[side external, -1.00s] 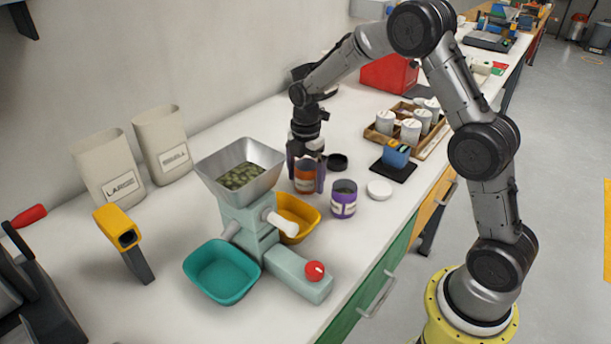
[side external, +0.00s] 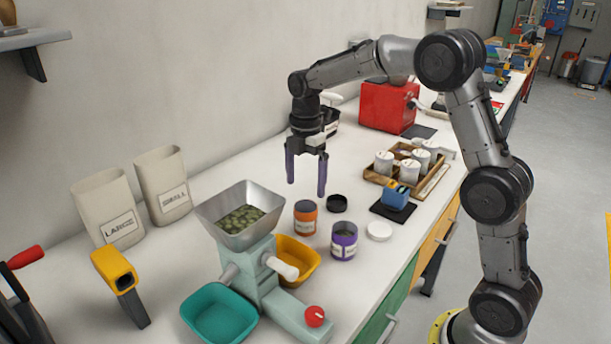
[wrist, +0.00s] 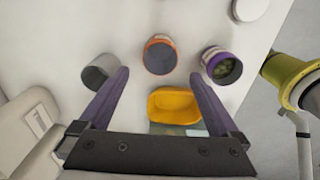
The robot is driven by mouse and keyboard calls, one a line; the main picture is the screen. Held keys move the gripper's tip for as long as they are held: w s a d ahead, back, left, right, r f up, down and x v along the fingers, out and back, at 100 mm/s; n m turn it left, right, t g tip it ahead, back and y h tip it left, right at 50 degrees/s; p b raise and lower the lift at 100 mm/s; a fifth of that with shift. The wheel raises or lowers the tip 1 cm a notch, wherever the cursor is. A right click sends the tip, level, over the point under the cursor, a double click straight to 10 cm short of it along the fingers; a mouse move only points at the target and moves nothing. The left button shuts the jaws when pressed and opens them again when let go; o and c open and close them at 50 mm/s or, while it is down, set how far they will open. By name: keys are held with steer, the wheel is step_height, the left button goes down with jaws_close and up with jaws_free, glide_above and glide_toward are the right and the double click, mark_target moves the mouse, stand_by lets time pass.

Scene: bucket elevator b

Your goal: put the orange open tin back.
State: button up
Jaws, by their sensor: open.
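The orange open tin (side external: 305,218) stands upright on the white bench, with a light label on its side. In the wrist view the tin (wrist: 160,57) shows its open, dark grey inside, ahead of and between my fingertips. My gripper (side external: 306,189) is above the tin, apart from it, with its two purple fingers spread and nothing between them. The fingers also frame the wrist view (wrist: 158,73). A purple open tin (side external: 344,241) stands right of the orange one; greenish contents show in it in the wrist view (wrist: 222,67).
A black lid (side external: 337,203) and a white lid (side external: 379,231) lie nearby. A grinder with a metal hopper (side external: 240,215), a yellow tray (side external: 297,262) and a teal tray (side external: 219,313) stand in front. A wooden crate of white tins (side external: 408,171) is at right.

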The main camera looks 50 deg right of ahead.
steer(key=s+a+r+m+t, duration=0.35)
steer(key=s+r+m, duration=0.5)
steer(key=s, duration=0.45)
steer(key=s+a+f+m+t, duration=0.2)
steer(key=s+m, duration=0.7)
steer(key=s, duration=0.6)
steer(key=shift+s+a+f, duration=0.2)
steer(key=shift+a+f, duration=0.1)
steer(key=shift+a, duration=0.05)
steer(key=shift+m, duration=0.25)
stand_by(0.4)
